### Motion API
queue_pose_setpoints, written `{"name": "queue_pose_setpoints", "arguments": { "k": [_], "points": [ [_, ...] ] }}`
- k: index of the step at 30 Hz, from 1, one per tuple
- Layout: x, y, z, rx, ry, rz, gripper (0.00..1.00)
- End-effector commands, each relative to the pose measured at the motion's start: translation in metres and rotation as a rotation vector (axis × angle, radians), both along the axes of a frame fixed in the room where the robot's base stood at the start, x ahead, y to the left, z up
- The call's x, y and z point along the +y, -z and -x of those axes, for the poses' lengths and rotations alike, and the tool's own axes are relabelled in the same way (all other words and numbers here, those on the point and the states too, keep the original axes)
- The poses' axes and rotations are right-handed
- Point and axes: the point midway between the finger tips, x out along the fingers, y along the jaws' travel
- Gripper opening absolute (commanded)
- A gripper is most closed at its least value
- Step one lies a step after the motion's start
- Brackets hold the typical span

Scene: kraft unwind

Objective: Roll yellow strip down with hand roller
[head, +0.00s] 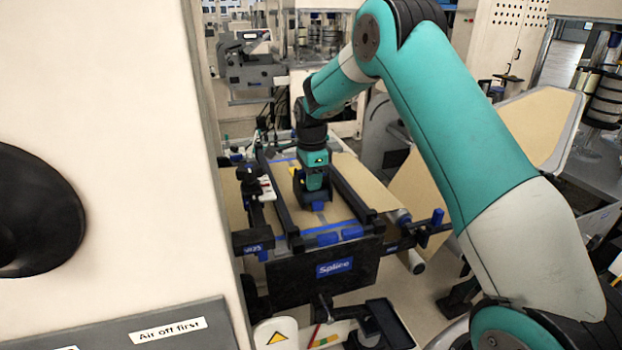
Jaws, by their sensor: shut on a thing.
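My gripper (313,196) points down over the splice table, above the brown kraft web (335,212) between two dark rails. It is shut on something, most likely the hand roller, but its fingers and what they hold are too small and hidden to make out. A small yellow patch (296,171) shows just left of my gripper; I cannot tell if it is the end of the yellow strip. Any more of the strip is hidden behind my gripper. Blue bands (326,229) cross the near end of the web.
A black front panel with a blue "Splice" label (334,267) closes the near side of the table. Dark rails (352,195) flank the web. A cream machine wall (120,120) fills the left. A sloping kraft sheet (540,125) is at the right, behind my arm.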

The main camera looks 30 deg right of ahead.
Motion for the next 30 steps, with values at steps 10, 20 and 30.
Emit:
{"name": "queue_pose_setpoints", "arguments": {
  "k": [10,20,30],
  "points": [
    [0.0001,0.0002,-0.0003,-0.001,0.000,0.000,0.00],
    [0.0003,0.0053,-0.0003,-0.001,0.000,0.000,0.00],
    [-0.0013,0.0049,-0.0080,0.001,-0.001,0.000,0.00]
  ]
}}
